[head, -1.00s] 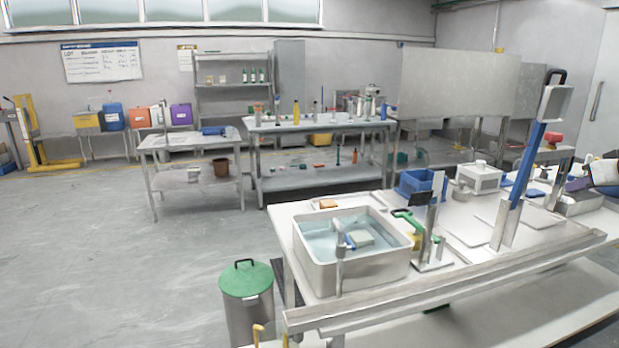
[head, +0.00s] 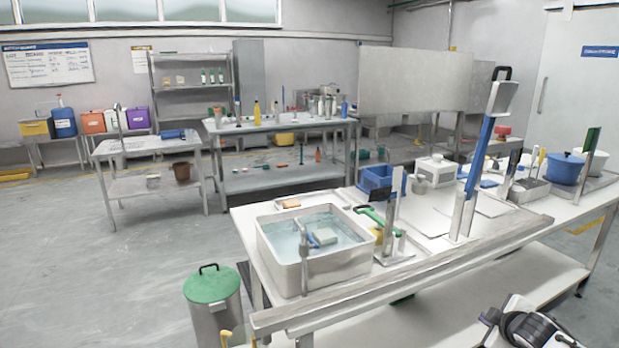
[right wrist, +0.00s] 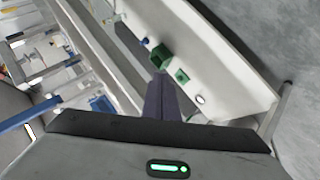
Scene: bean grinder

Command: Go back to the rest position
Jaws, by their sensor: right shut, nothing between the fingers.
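My right gripper (head: 492,317) is low at the bottom right of the head view, in front of the near workbench (head: 420,262) and partly cut off by the picture's edge. In the right wrist view its dark fingers (right wrist: 160,84) are together, with nothing between them. They point towards a pale surface with green blocks (right wrist: 161,56), apparently well apart from them. My left gripper does not show in either view.
The workbench carries a water-filled basin (head: 314,268), a blue bin (head: 381,181), a blue upright post (head: 480,150) and a blue pot (head: 565,168). A green-lidded bin (head: 211,286) stands on the floor left of it. The floor farther left is clear.

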